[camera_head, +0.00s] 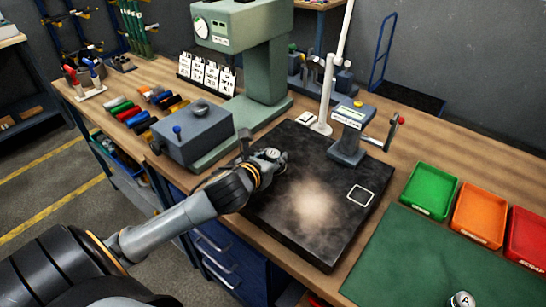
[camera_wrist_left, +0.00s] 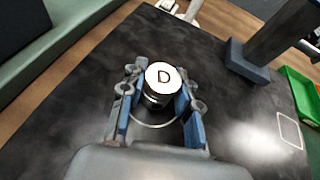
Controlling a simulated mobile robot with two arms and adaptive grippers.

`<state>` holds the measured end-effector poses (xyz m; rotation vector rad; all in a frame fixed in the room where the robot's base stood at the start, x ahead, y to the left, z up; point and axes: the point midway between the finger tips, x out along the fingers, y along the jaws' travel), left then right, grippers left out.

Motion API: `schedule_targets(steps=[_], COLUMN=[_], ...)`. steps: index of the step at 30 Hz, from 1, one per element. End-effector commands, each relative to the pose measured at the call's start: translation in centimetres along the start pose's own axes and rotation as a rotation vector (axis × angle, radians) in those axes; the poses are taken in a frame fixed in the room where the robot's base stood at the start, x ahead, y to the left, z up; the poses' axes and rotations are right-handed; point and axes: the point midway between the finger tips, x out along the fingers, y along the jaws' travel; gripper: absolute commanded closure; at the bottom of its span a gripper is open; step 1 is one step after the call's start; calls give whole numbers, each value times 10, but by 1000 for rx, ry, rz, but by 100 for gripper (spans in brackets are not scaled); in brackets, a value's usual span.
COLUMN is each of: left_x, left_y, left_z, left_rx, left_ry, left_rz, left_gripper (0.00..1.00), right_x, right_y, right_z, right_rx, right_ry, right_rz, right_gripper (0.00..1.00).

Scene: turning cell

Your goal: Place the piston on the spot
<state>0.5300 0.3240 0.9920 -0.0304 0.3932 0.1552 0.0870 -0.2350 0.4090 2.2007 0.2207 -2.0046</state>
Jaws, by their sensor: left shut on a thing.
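The piston (camera_wrist_left: 160,85) is a short metal cylinder with a white top marked D. In the left wrist view it stands between the blue-padded fingers of my left gripper (camera_wrist_left: 158,105), which is shut on it. In the head view the piston (camera_head: 271,154) shows at the end of my left gripper (camera_head: 266,162), over the left part of the dark plate (camera_head: 310,250). A white square outline (camera_head: 361,195) marks a spot on the plate's right side, apart from the gripper; it also shows in the left wrist view (camera_wrist_left: 290,130). My right gripper is out of view.
A green press (camera_head: 262,60) and a grey box (camera_head: 193,135) stand left of the plate. A crank device (camera_head: 349,130) stands at its back edge. Green (camera_head: 429,188), orange (camera_head: 480,215) and red (camera_head: 527,236) trays lie right. A part marked A (camera_head: 462,299) is on the green mat (camera_head: 420,255).

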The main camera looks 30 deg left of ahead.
Motion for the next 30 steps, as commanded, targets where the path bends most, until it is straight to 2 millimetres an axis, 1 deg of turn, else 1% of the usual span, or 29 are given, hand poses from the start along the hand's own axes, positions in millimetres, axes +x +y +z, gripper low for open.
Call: schedule_targets(steps=[5,9,10,11,12,13,21,24,26,29,30], left_x=[0,1,1,1,1,1,1,-1,-6,-23,-31], left_y=[0,0,0,0,0,0,0,0,0,0,0], left_z=[1,-2,-2,-2,-2,-2,-2,2,0,0,0], left_rx=[0,1,0,0,-1,0,-1,-2,2,4,4], left_ry=[-2,-2,-1,-1,-1,-1,-1,-2,0,-1,0], left_rz=[0,1,1,1,1,1,1,0,1,0,-1], left_gripper=[100,100,64,58,50,46,46,46,46,46,46], right_x=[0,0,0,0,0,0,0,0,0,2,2], right_y=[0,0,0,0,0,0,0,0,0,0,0], right_z=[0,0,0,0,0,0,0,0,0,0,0], right_rx=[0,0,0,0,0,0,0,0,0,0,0], right_ry=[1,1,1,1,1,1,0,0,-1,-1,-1], right_rz=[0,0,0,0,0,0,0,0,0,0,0], right_gripper=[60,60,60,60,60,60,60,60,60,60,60])
